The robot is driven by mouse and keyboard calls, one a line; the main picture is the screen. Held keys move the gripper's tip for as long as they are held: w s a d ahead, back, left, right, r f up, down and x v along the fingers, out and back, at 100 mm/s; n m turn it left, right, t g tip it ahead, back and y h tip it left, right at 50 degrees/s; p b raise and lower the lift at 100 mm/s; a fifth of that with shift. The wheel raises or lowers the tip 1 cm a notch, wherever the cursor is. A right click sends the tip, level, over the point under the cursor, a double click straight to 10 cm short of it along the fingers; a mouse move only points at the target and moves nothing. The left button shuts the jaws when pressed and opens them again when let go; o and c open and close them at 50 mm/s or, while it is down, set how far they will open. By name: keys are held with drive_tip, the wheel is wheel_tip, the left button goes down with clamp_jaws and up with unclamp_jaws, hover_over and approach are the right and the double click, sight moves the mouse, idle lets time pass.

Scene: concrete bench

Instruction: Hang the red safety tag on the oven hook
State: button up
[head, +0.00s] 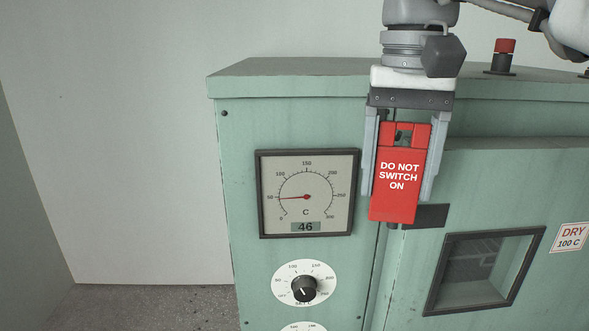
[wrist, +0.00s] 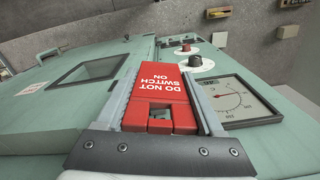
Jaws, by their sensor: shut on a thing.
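The red safety tag (head: 394,205), printed "DO NOT SWITCH ON", hangs upright and slightly tilted in front of the green oven (head: 240,150). My gripper (head: 398,196) points down and is shut on the tag, one finger along each side. The tag's slot is at its top, near the gripper's palm. In the wrist view the tag (wrist: 160,92) lies between the two fingers. I cannot make out the oven hook; the tag and gripper cover part of the oven front. A dark plate (head: 428,216) shows behind the tag's lower right. Whether the tag touches the oven I cannot tell.
A square dial gauge (head: 330,215) reading 46 is left of the tag, with a black knob (head: 304,289) below. A framed oven window (head: 485,270) and a "DRY 100 C" label (head: 571,237) are right. A red-topped button (head: 504,47) stands on the oven top.

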drive_tip(key=shift+w+f, duration=0.1)
drive_tip(key=shift+w, duration=0.95)
drive_tip(key=shift+w+f, duration=0.35)
drive_tip(key=shift+w, duration=0.15)
drive_tip(key=o, duration=1.4)
drive_tip(key=shift+c, duration=0.2)
